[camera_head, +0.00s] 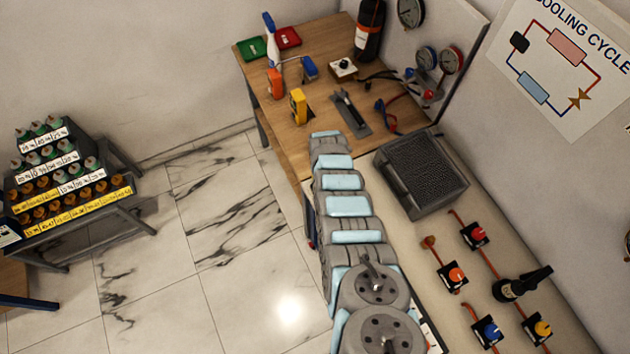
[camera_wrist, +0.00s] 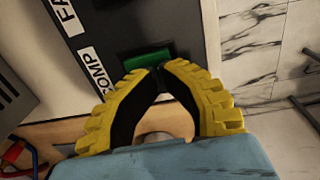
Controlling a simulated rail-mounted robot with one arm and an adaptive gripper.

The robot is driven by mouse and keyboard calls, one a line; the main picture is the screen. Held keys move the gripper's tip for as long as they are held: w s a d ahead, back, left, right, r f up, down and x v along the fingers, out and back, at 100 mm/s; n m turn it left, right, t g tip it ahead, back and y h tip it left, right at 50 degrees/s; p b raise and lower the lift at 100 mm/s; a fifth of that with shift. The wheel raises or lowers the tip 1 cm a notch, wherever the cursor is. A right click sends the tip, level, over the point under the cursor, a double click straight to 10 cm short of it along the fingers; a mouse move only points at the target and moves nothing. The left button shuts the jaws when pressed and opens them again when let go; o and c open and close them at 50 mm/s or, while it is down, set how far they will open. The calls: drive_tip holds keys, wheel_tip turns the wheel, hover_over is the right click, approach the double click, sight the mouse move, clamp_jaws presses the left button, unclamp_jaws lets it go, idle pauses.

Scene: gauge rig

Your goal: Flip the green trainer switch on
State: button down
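The green switch (camera_wrist: 148,60) shows in the wrist view, set in a dark grey panel (camera_wrist: 160,28) beside a white label that reads COMP. My gripper (camera_wrist: 158,72) has yellow ribbed fingers with black inner pads. Its fingertips meet in front of the switch's near edge and partly cover it; nothing shows held between them. I cannot tell whether the tips touch the switch. In the head view the gripper and the switch are hidden; my arm blocks that part.
In the head view a wooden bench (camera_head: 325,93) carries gauges, a dark cylinder (camera_head: 369,30), a spray bottle (camera_head: 270,40) and red and green trays. A grey ribbed box (camera_head: 421,172) and several coloured valves stand right of my arm.

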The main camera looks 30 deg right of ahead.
drive_tip(key=shift+d+f, duration=0.15)
drive_tip(key=shift+s+d+b, duration=0.1)
drive_tip(key=shift+d+b, duration=0.25)
drive_tip(key=shift+d, duration=0.4)
drive_tip(key=shift+r, duration=0.25)
drive_tip(key=shift+s+r+p, duration=0.1)
drive_tip(key=shift+r+p, duration=0.4)
drive_tip(key=shift+p, duration=0.2)
drive_tip(key=r+p, duration=0.3)
drive_tip(key=r, duration=0.1)
drive_tip(key=shift+w+d, duration=0.1)
drive_tip(key=shift+w, duration=0.2)
drive_tip(key=shift+s+r+p, duration=0.15)
drive_tip(key=shift+r+p, duration=0.3)
drive_tip(key=shift+r, duration=0.3)
wheel_tip(320, 180, up, 7)
drive_tip(key=b, duration=0.1)
drive_tip(key=shift+r, duration=0.2)
